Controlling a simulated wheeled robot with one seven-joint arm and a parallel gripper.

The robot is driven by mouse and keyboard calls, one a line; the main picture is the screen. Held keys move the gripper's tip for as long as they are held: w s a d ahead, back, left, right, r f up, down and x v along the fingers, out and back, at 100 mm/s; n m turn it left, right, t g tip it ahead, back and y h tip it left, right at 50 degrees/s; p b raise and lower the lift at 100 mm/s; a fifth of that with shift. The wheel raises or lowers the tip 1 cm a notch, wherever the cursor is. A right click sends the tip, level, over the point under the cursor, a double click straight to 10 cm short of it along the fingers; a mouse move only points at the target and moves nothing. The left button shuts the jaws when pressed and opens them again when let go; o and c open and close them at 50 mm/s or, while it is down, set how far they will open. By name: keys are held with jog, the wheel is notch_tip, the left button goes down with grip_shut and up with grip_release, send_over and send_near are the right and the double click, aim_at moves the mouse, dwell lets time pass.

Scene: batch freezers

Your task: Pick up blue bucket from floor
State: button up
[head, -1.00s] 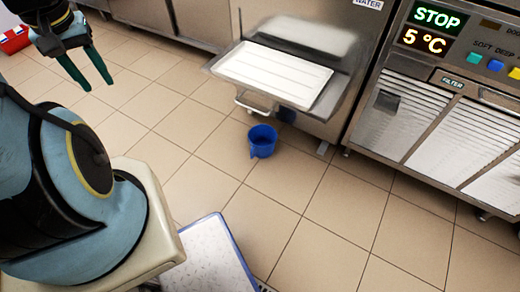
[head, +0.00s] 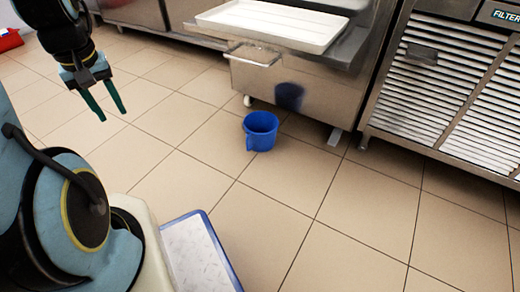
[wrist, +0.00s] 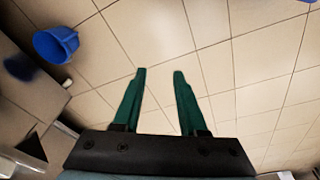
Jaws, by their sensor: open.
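The blue bucket (head: 261,133) stands upright on the tiled floor in the head view, in front of the steel machine. It also shows at the upper left of the wrist view (wrist: 56,45). My gripper (head: 110,116) is open and empty, with green fingers pointing down, at the upper left of the head view. It is left of the bucket and well apart from it. In the wrist view the two fingers (wrist: 160,72) are spread over bare floor.
A steel machine (head: 315,95) with a white tray (head: 275,24) stands behind the bucket. A slatted machine (head: 450,90) stands at the right. A blue-edged white panel (head: 197,255) is at the bottom. Part of a red item (head: 10,40) shows at the far left. The floor around the bucket is clear.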

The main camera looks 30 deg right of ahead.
jog(key=w+d+f+n+y+b, duration=0.1)
jog(key=w+d+f+y+b, duration=0.15)
jog(key=d+f, duration=0.45)
jog(key=w+d+f+n+t+y+b, duration=0.1)
jog(key=w+d+f+n, duration=0.2)
jog(key=f, duration=0.8)
jog(key=w+d+f+y+b, duration=0.2)
jog(key=w+d+f, duration=0.2)
jog(key=f, duration=0.6)
jog(key=m+t+h+b, duration=0.2)
jog(key=m+t+h, duration=0.15)
jog(key=t, duration=0.65)
send_near(250, 131)
jog(key=d+x, duration=0.1)
jog(key=x, duration=0.4)
jog(key=shift+n, duration=0.45)
jog(key=b+x, duration=0.1)
jog(key=x, duration=0.1)
jog(key=a+b+x, duration=0.1)
jog(key=x, duration=0.2)
jog(key=shift+b, duration=0.3)
jog(key=shift+w+f, duration=0.15)
jog(key=shift+w, duration=0.35)
